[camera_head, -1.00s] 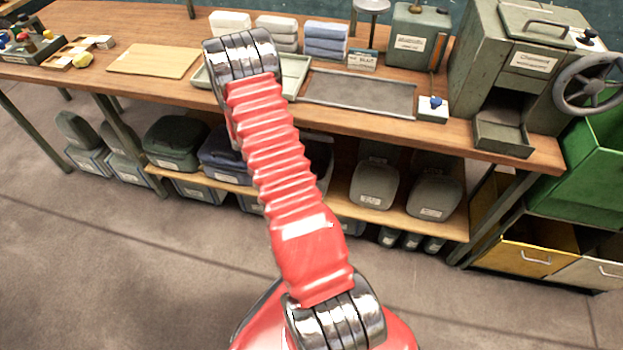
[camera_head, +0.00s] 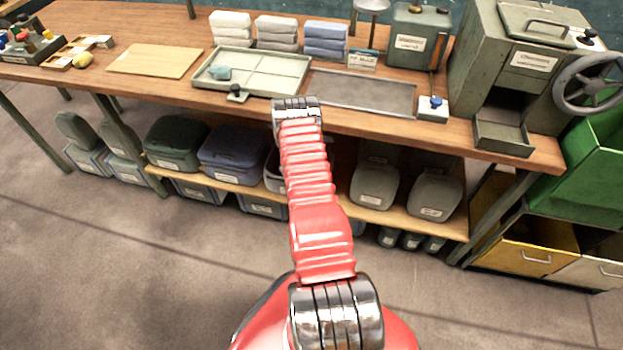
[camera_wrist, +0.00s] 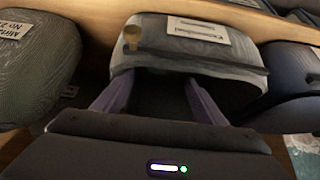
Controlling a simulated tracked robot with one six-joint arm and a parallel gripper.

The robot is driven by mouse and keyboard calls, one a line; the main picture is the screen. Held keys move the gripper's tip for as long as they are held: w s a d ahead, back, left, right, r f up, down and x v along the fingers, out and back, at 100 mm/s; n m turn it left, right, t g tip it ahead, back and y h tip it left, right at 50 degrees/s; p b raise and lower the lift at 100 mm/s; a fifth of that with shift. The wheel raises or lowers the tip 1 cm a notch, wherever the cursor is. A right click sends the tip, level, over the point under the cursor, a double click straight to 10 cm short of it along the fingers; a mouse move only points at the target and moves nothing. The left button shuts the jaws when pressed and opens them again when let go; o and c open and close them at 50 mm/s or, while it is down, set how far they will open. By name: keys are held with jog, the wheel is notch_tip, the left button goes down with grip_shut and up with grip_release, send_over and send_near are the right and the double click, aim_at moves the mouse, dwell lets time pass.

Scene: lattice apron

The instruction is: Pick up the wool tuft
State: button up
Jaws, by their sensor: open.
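In the head view my gripper is hidden behind my red arm, which ends at the bench's front edge. The lump does not show in the wrist view.
A dark knobbed piece (camera_head: 237,93) sits at the tray's front edge. Folded cloth stacks (camera_head: 277,34) stand behind it. A dark flat plate (camera_head: 360,92) lies to the right, a wooden board (camera_head: 155,61) to the left. Lidded bins (camera_head: 232,155) fill the shelf below.

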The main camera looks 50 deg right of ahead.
jog(key=shift+w, duration=0.1)
jog(key=shift+x, duration=4)
jog(key=shift+d+f, duration=0.1)
jog(key=shift+f, duration=0.1)
jog(key=shift+d+f, duration=0.1)
jog(key=shift+d+x, duration=0.25)
jog(key=shift+x, duration=1.4)
jog(key=shift+w+d+f, duration=0.1)
jog(key=shift+d+f, duration=0.2)
jog(key=shift+f, duration=0.1)
jog(key=shift+d+f, duration=0.1)
jog(key=shift+f, duration=0.05)
jog(key=shift+c, duration=0.2)
jog(key=c, duration=1.1)
